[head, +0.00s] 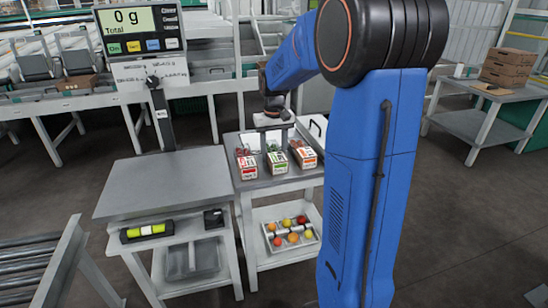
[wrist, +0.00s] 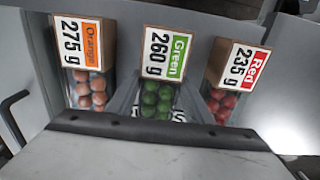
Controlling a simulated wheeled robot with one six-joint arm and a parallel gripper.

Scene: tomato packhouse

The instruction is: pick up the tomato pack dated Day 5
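Three tomato packs stand in a row on a small grey table (head: 262,185). The red-labelled pack (head: 247,168) is at left, the green-labelled pack (head: 277,162) in the middle and the orange-labelled pack (head: 304,156) at right. In the wrist view the order is reversed: Orange 275 g (wrist: 83,45), Green 260 g (wrist: 165,55) and Red 235 g (wrist: 240,62). Any day markings are too small to read. My gripper (head: 274,141) points down above and behind the middle pack, its fingers apart with nothing held. Its grey body covers the bottom of the wrist view.
A scale display (head: 138,32) reading 0 g stands behind a bare grey table (head: 150,185) at left. A tray of loose tomatoes (head: 291,232) sits on the lower shelf. Brown boxes (head: 510,70) are stacked on a table at far right.

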